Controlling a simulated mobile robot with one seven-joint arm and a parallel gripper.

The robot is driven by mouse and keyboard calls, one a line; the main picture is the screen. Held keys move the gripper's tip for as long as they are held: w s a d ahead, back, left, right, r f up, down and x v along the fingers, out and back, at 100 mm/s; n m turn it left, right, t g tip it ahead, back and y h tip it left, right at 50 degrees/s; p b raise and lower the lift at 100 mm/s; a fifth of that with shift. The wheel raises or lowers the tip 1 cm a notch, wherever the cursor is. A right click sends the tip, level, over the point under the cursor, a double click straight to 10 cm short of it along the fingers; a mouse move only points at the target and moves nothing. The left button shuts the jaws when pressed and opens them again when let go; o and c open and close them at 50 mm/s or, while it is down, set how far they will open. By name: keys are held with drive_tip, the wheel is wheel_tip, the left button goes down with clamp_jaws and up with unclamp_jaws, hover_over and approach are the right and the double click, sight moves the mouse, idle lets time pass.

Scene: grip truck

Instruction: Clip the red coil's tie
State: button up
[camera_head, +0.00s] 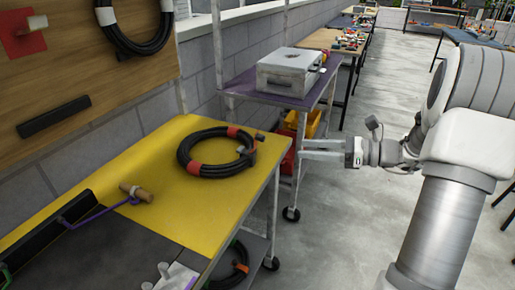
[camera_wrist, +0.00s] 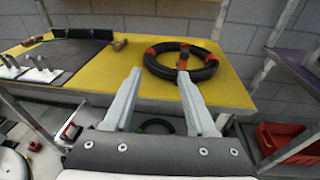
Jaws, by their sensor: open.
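A black coil with red bands (camera_head: 196,167) lies flat on the yellow tabletop (camera_head: 150,155); it also shows in the wrist view (camera_wrist: 150,66). A small dark clip-like piece with a brown end (camera_head: 247,151) sits at the coil's right side; in the wrist view this piece (camera_wrist: 184,60) is at the near edge, with orange on it. Which part is the tie I cannot tell. My gripper (camera_head: 304,150) is open and empty, to the right of the table in the head view. In the wrist view its fingertips (camera_wrist: 160,76) point toward the coil, apart from it.
Another black coil (camera_head: 128,46) hangs on the wooden board. A partly hidden coil (camera_head: 239,262) lies on the lower shelf. A tan peg (camera_head: 137,193) with a purple cable lies on the table. A shelf cart with a grey case (camera_head: 290,75) stands behind.

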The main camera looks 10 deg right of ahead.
drive_tip(key=w+d+f+m+t+b, duration=0.1)
drive_tip(key=d+f+m+t, duration=0.1)
drive_tip(key=d+f+m, duration=0.15)
drive_tip(key=b, duration=0.4)
approach(264, 139)
drive_tip(key=shift+n+t, duration=0.3)
drive_tip(key=shift+n, duration=0.05)
drive_tip(key=x, duration=1)
drive_tip(key=shift+a+f, duration=0.2)
drive_tip(key=shift+f, duration=0.05)
clamp_jaws()
drive_tip(key=shift+p, duration=0.3)
